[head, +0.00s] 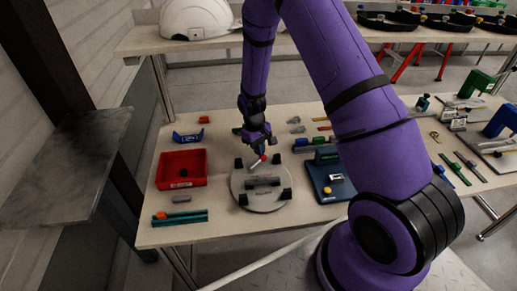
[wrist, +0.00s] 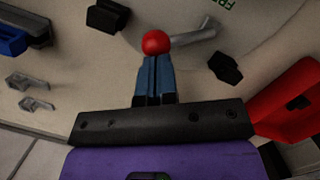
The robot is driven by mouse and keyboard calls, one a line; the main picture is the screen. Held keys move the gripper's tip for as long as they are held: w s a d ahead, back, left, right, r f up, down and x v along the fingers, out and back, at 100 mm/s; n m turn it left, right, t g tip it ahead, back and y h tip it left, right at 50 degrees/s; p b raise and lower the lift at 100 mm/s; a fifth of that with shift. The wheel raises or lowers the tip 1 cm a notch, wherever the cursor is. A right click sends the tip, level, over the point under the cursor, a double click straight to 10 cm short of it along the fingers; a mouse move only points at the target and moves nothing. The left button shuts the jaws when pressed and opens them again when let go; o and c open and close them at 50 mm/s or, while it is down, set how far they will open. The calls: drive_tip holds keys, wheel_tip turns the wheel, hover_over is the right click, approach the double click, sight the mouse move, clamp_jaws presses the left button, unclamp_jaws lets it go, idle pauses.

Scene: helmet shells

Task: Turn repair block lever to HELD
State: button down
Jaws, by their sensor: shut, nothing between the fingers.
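The repair block is a round grey plate (head: 262,203) with black blocks around its rim and a dark bar across its middle. Its lever (wrist: 192,39) is a grey arm ending in a red ball knob (wrist: 156,42); the knob also shows at the plate's far edge in the head view (head: 263,157). Green letters (wrist: 219,3), partly cut off, are on the plate. My gripper (wrist: 155,62) is shut and empty, its fingertips right at the knob in the picture. I cannot tell whether they touch it. In the head view my gripper (head: 258,149) is over the plate's far edge.
A red bin (head: 181,168) stands left of the plate and a dark blue fixture (head: 330,177) close on the right. A blue bracket (head: 188,136) and small grey parts lie behind. Green bars (head: 180,218) lie at the front left. A white helmet shell (head: 196,18) sits on the back table.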

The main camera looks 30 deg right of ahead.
idle(0.3)
wheel_tip(320, 180, up, 11)
drive_tip(key=w, duration=0.2)
drive_tip(key=shift+a+f, duration=0.2)
drive_tip(key=shift+a, duration=0.1)
idle(0.4)
